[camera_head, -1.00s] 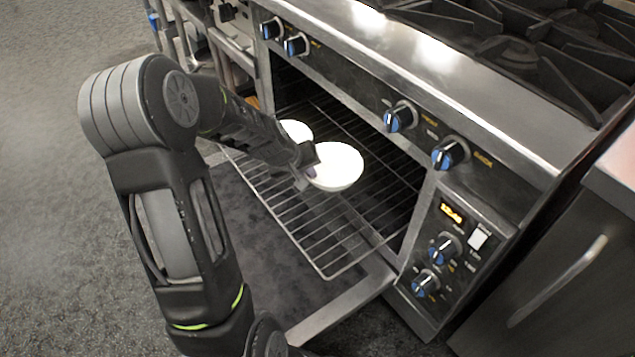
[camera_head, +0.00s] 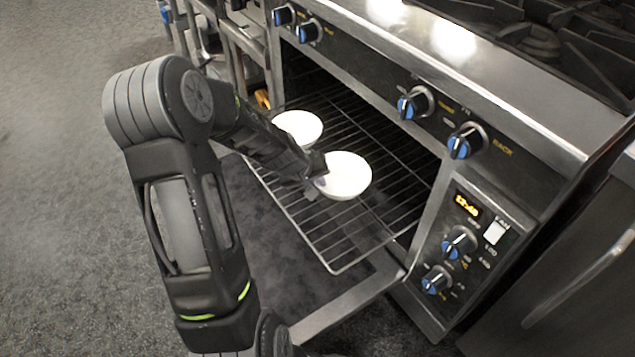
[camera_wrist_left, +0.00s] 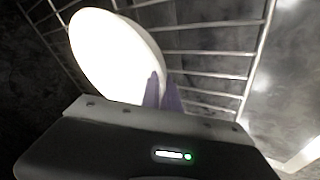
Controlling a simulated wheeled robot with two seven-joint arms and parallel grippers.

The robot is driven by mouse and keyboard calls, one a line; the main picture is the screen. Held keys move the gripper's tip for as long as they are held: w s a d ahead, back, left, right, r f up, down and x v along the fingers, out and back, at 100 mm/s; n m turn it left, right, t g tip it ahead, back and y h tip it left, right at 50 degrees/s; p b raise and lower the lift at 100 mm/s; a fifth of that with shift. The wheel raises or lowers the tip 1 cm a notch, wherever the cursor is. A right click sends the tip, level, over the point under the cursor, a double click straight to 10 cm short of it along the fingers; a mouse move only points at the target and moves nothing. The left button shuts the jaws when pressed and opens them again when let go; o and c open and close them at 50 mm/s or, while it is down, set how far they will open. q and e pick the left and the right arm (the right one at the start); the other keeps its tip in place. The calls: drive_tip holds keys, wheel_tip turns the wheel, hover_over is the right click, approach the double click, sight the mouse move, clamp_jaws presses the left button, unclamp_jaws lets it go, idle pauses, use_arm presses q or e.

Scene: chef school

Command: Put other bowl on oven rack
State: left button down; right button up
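A white bowl (camera_head: 347,177) is at my left gripper (camera_head: 318,178), over the pulled-out oven rack (camera_head: 318,232). The gripper's purple fingers (camera_wrist_left: 163,92) are close together at the bowl's rim, one over the white surface and one just outside. In the left wrist view the bowl (camera_wrist_left: 112,50) looks tilted above the rack bars (camera_wrist_left: 205,52). I cannot tell if its base touches the rack. The other white bowl (camera_head: 299,125) sits farther back and left on the rack, partly hidden behind my left arm. My right gripper is not in view.
The open oven door (camera_head: 345,308) lies below the rack. The oven's knob panel (camera_head: 385,85) overhangs the cavity, and a control panel (camera_head: 462,240) stands to the right. Rack bars right of the near bowl are bare. Grey floor lies left.

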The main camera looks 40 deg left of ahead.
use_arm(q)
drive_tip(key=c, duration=2.1)
unclamp_jaws()
drive_tip(key=shift+f, duration=0.15)
drive_tip(key=o, duration=0.5)
drive_tip(key=shift+r, duration=0.35)
drive_tip(key=p+v, duration=0.3)
drive_tip(key=v, duration=0.8)
drive_tip(key=shift+s+r, duration=0.25)
drive_tip(key=shift+s, duration=0.05)
